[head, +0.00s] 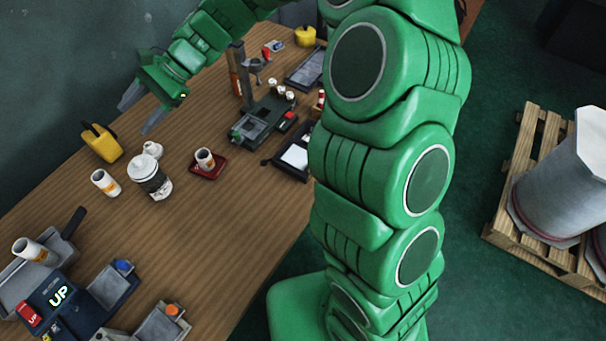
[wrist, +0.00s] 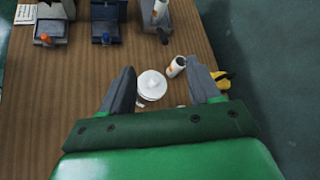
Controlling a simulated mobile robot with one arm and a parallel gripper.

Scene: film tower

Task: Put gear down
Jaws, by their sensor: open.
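My gripper (head: 141,108) is open, with its fingers spread above the left back part of the wooden table. I see nothing held between the fingers. In the wrist view the open gripper (wrist: 160,67) frames a white-lidded canister (wrist: 152,86), which stands below and apart from the fingers. In the head view this canister (head: 150,178) has a dark label and stands upright on the table. A small white object (head: 152,149) sits just behind it. I cannot make out any thing that is clearly a gear.
White cylinders (head: 105,183) and a yellow object (head: 101,142) stand near the canister. A red tray (head: 207,167) holds a cup. A dark device (head: 262,120) is farther back. Trays and an "UP" panel (head: 58,298) fill the front left. Bare table lies front centre.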

